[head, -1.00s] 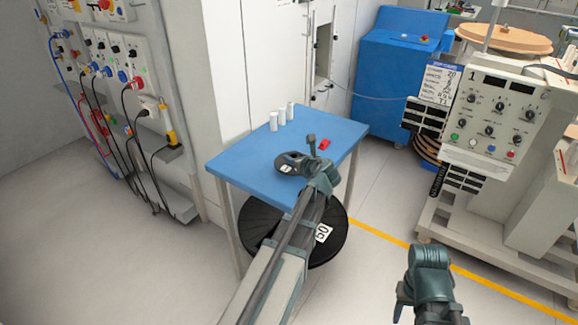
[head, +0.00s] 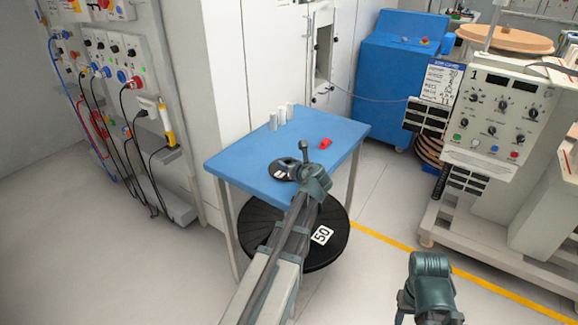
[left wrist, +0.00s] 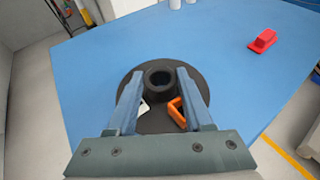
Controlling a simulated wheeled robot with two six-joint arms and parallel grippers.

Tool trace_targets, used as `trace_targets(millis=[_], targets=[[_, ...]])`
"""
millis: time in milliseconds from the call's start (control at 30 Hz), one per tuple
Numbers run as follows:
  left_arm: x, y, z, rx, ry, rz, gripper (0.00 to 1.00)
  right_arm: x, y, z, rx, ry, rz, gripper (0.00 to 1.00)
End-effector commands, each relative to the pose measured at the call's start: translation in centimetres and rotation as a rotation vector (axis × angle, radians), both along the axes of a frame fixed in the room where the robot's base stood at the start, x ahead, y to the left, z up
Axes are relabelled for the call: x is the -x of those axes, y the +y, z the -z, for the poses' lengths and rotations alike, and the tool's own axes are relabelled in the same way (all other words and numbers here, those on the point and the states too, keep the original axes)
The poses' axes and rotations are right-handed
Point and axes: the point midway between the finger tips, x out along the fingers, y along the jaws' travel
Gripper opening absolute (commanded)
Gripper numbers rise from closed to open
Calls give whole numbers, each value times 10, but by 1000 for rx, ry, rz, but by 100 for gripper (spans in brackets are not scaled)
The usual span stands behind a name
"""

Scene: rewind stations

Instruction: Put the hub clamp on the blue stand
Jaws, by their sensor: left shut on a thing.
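The hub clamp (head: 281,168) is a black disc with a raised round hub and an orange lever. It is at the front part of the blue stand's top (head: 240,165). In the left wrist view the hub clamp (left wrist: 155,122) sits between the two fingers of my left gripper (left wrist: 159,80), which is shut on its hub. It looks level and low over the blue top; I cannot tell whether it touches. My left gripper (head: 298,172) comes in over the stand's front right edge. At the lower right only my right arm's wrist shows; its fingers do not.
White cylinders (head: 273,122) stand at the stand's back edge. A small red object (head: 325,143) lies right of the clamp. A large black reel marked 50 (head: 262,222) lies below the tabletop. A machine with a control panel (head: 497,110) stands at right. The floor at left is clear.

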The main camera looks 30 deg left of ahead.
Motion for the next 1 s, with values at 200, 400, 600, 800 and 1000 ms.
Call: trace_targets(millis=[200,400,600,800,1000], targets=[[0,0,3,0,0,0,60,0,0,3,0,0,0,50],[0,0,2,0,0,0,81,0,0,2,0,0,0,50],[0,0,2,0,0,0,81,0,0,2,0,0,0,50],[12,-13,-10,1,0,2,81,0,0,-10,0,0,0,50],[37,-44,-27,0,0,2,81,0,0,-27,0,0,0,50]])
